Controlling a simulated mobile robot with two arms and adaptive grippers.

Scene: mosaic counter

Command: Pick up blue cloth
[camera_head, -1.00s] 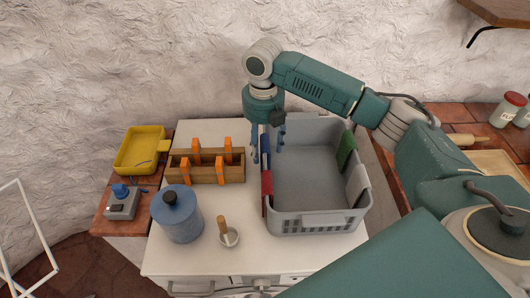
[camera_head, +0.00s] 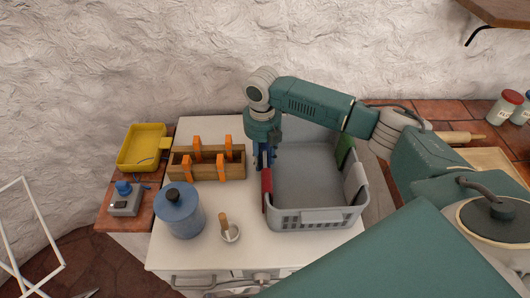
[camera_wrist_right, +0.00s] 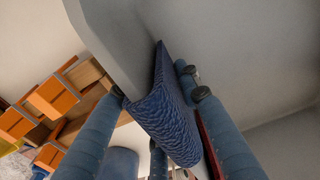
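The blue cloth (camera_wrist_right: 165,118) is draped over the left rim of the grey basket (camera_head: 318,215). In the right wrist view it lies between the fingers of my right gripper (camera_wrist_right: 160,94). In the head view my right gripper (camera_head: 265,157) points down at that rim, its fingers on both sides of it, and mostly hides the cloth. The fingertips are close to the cloth, but I cannot tell whether they press on it. A red cloth (camera_head: 266,189) hangs on the same rim, nearer the front. My left gripper is not in view.
A green cloth (camera_head: 345,150) and a pale cloth (camera_head: 355,181) hang on the basket's right rim. A yellow tray (camera_head: 138,149) lies farther left.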

